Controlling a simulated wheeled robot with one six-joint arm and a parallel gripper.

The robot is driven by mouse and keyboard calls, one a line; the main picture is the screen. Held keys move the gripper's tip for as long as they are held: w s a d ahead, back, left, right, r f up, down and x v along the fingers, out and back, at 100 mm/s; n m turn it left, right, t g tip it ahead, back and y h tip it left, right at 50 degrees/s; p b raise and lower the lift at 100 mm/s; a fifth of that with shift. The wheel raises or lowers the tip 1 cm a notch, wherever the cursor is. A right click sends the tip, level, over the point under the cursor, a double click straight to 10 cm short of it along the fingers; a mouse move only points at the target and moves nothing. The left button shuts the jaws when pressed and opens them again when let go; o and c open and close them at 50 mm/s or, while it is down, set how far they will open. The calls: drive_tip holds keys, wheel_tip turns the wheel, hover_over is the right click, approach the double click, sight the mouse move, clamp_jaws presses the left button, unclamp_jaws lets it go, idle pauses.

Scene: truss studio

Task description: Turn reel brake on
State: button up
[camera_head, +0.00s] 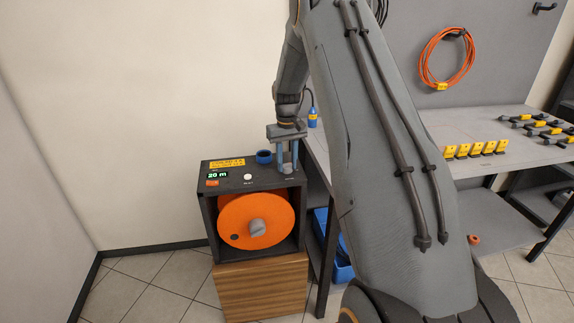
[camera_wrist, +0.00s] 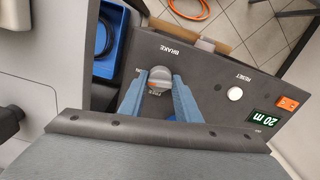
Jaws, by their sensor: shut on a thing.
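The reel unit is a dark box (camera_head: 206,228) with an orange reel (camera_head: 240,215) in its open front. Its top panel (camera_wrist: 212,98) carries a grey brake knob (camera_wrist: 160,73) under the label BRAKE, with a FREE mark close beside it. My gripper (camera_head: 287,166) reaches down onto the panel's right side. In the wrist view its two blue-grey fingers (camera_wrist: 158,84) are shut on the knob from both sides. The fingers partly hide the knob and its marks, so I cannot tell its exact setting.
The panel also has a white RESET button (camera_wrist: 235,93), a display reading 20 m (camera_head: 217,175) and an orange switch (camera_wrist: 288,103). A wooden cabinet (camera_head: 262,290) supports the box. A workbench (camera_head: 475,128) stands to the right.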

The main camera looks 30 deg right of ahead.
sight(287, 164)
drive_tip(key=shift+m, duration=0.9)
drive_tip(key=shift+s, duration=0.1)
drive_tip(key=o, duration=1.1)
drive_tip(key=shift+c, duration=0.2)
drive_tip(key=shift+r+b, duration=1.2)
drive_tip(key=shift+r, duration=2.75)
